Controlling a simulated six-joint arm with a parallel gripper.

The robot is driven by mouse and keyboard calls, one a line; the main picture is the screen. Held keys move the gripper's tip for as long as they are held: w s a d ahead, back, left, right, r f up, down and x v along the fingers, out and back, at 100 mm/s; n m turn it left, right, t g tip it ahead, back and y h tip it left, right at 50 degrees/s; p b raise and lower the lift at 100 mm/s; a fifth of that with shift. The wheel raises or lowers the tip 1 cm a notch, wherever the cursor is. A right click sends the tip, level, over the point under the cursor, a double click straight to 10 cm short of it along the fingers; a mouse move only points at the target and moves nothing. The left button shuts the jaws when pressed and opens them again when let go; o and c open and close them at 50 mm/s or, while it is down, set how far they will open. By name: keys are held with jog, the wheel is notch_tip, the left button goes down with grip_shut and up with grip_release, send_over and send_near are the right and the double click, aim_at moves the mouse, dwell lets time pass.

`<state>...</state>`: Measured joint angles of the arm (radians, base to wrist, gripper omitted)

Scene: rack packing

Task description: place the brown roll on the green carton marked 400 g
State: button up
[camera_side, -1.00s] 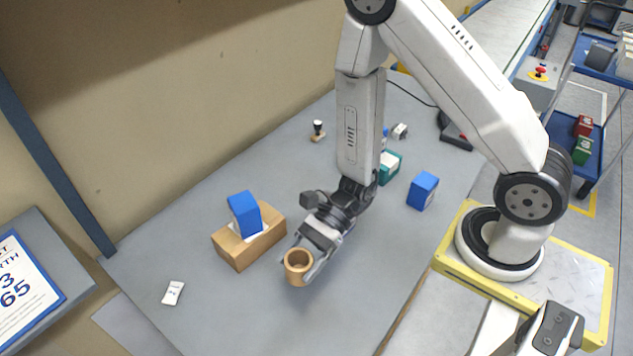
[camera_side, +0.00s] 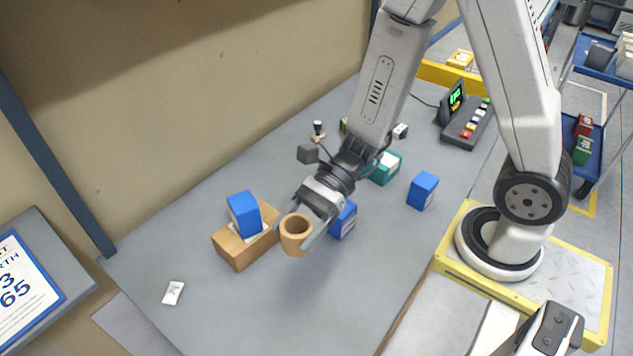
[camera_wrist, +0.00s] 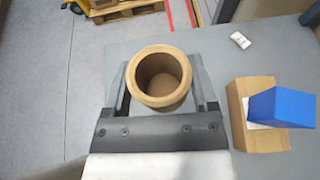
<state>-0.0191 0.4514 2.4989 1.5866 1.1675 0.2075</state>
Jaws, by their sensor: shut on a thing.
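The brown roll (camera_side: 296,236), a hollow tan cylinder, is between the fingers of my gripper (camera_side: 298,228), which is shut on it. The roll is upright with its open end up and is held above the table. In the wrist view the roll (camera_wrist: 160,78) shows its open top between the two fingers. A green carton (camera_side: 386,168) with a white panel stands farther back on the table, partly hidden behind my wrist. Its marking is too small to read. My gripper is well apart from it, nearer the front left.
A blue box (camera_side: 244,214) rests on a tan carton (camera_side: 237,253) just left of the roll. Another blue box (camera_side: 345,222) stands behind my gripper, and one (camera_side: 423,190) stands to the right. A white tag (camera_side: 173,293) lies at front left. The front table is clear.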

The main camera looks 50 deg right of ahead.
jog(key=shift+r, duration=1.45)
jog(key=w+d+m+t+h, duration=0.2)
jog(key=w+d+m+t, duration=0.2)
jog(key=w+d, duration=0.55)
jog(key=w+d+m+t+h, duration=0.2)
jog(key=w+d+m+t, duration=0.25)
jog(key=d, duration=0.95)
jog(key=s+d+m+t+h, duration=0.2)
jog(key=d+m+t+h, duration=0.35)
jog(key=d, duration=1.95)
jog(key=shift+m+g+h, duration=0.7)
jog(key=shift+g+h, duration=0.1)
jog(key=shift+h, duration=0.15)
jog(key=shift+f, duration=2.5)
